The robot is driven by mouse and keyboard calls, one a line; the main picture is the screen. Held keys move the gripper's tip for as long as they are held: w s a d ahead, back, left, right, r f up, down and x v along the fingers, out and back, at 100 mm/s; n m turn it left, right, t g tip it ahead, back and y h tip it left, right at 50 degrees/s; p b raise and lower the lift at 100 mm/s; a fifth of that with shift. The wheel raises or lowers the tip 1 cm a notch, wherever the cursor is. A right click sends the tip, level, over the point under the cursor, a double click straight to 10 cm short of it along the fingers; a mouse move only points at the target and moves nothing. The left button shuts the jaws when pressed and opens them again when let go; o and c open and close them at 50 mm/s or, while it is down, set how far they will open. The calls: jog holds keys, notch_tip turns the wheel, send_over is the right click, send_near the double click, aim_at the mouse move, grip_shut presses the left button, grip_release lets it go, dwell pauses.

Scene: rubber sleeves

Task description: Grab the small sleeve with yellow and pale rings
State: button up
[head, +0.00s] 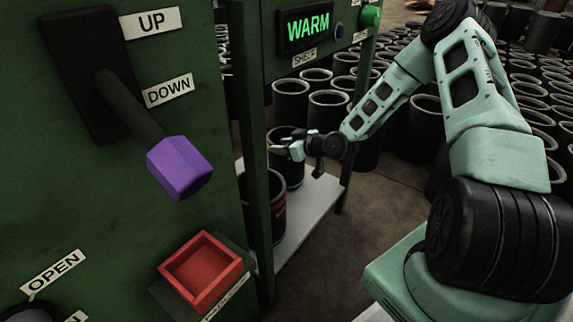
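I cannot make out a small sleeve with yellow and pale rings in the head view. Two black sleeves stand on the pale shelf under the green machine. The nearer one (278,208) is partly hidden behind the machine's post and shows a small red mark on its side. The farther one (291,171) has a bluish line near its base. My gripper (288,149), pale green with dark parts, is at the upper part of the farther sleeve, overlapping it in the picture. Its fingers are too small to tell whether they are open or touching it.
The green machine (222,100) fills the left, with a purple-knobbed lever (180,167), a red square tray (201,270) and a lit WARM display (307,28). The pale shelf (318,205) has bare room at right. Many black sleeves crowd the floor behind.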

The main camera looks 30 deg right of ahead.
jog(key=shift+x, duration=0.9)
jog(key=shift+s, duration=0.1)
grip_shut()
dwell(0.6)
